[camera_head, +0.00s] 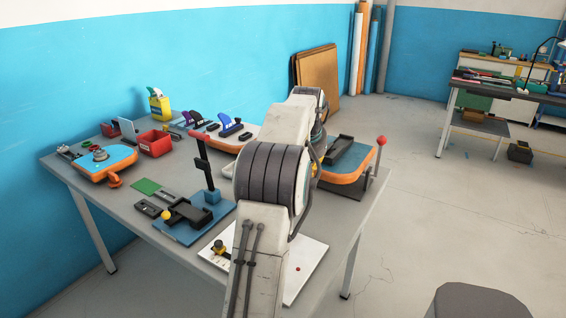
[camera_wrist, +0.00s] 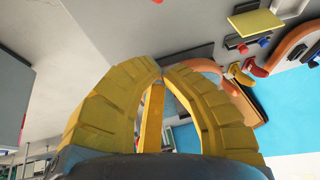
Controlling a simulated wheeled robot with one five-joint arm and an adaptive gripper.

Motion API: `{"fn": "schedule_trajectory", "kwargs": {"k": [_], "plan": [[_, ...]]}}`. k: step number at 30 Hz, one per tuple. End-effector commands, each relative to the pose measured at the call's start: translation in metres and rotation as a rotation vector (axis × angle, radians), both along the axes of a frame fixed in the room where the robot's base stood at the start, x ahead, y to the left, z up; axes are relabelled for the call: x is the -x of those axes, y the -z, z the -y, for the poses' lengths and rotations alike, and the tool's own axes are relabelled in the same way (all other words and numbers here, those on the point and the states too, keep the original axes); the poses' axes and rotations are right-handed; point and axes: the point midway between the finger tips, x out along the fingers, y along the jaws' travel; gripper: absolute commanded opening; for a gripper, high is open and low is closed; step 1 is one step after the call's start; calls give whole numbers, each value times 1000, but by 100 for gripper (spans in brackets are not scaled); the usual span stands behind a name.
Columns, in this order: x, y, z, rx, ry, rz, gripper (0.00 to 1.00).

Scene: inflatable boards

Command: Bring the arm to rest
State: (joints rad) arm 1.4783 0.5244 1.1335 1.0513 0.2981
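My arm (camera_head: 270,180) rises from the bottom of the head view and reaches out over the workbench (camera_head: 350,215). Its links hide the middle of the bench, and its end is hidden behind them. In the wrist view my gripper (camera_wrist: 161,70) shows thick, ribbed yellow fingers that curve inward, with their tips close together. A narrow yellow bar stands between them and looks like part of the gripper. I see no object held at the tips.
The bench holds a blue-and-orange board (camera_head: 106,162), a red bin (camera_head: 153,142), a yellow container (camera_head: 159,104), a blue lever press (camera_head: 207,208) and a white plate (camera_head: 305,270). Brown panels (camera_head: 318,72) lean on the wall. The floor right of the bench is largely clear.

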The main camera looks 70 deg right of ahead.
Motion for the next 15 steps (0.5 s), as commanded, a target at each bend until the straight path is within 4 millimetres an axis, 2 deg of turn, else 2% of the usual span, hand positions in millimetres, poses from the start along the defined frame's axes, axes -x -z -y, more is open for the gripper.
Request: {"fn": "schedule_trajectory", "kwargs": {"k": [15], "plan": [[0,0,0,2,-23,-11,0]]}}
